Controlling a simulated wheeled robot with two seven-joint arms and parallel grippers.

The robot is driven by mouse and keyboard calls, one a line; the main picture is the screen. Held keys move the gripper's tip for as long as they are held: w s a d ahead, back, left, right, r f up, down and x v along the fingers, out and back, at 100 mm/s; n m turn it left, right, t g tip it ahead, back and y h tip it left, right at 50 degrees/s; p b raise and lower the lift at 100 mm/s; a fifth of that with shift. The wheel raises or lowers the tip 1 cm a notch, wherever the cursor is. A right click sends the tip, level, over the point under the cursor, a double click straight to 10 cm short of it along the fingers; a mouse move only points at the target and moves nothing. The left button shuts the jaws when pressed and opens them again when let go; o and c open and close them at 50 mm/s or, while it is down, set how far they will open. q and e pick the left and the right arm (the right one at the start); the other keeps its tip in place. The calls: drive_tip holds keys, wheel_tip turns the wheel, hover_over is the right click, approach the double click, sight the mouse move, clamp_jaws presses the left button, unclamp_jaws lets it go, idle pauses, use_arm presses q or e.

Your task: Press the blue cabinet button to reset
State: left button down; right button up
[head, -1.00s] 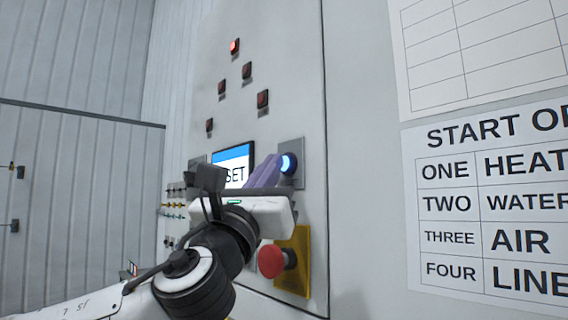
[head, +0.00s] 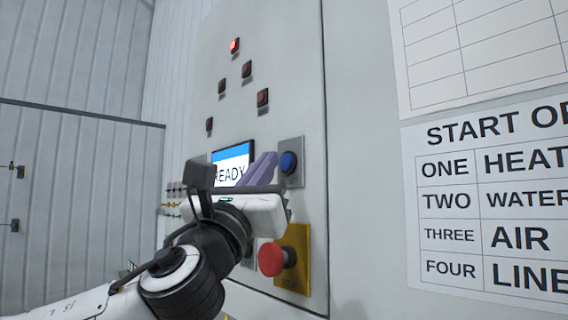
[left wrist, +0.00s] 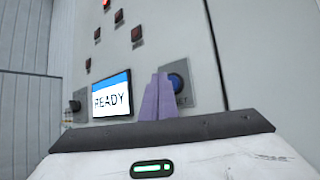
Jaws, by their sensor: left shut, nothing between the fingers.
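The blue button (head: 288,162) sits on a grey plate on the cabinet front (head: 300,90), right of the screen, and is unlit. It also shows in the left wrist view (left wrist: 177,82), partly behind my fingers. My right gripper is not in view.
A red mushroom button (head: 271,259) on a yellow plate (head: 297,280) is below my left gripper. A red lamp (head: 234,46) is lit above several dark ones. A START chart (head: 490,210) hangs at right. A dark knob (left wrist: 74,106) is left of the screen.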

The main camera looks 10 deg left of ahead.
use_arm(q)
drive_tip(key=shift+s+a, duration=0.1)
drive_tip(key=s+a, duration=0.1)
drive_tip(key=s, duration=0.1)
drive_tip(key=s+a, duration=0.1)
drive_tip(key=a, duration=0.1)
drive_tip(key=shift+s, duration=0.4)
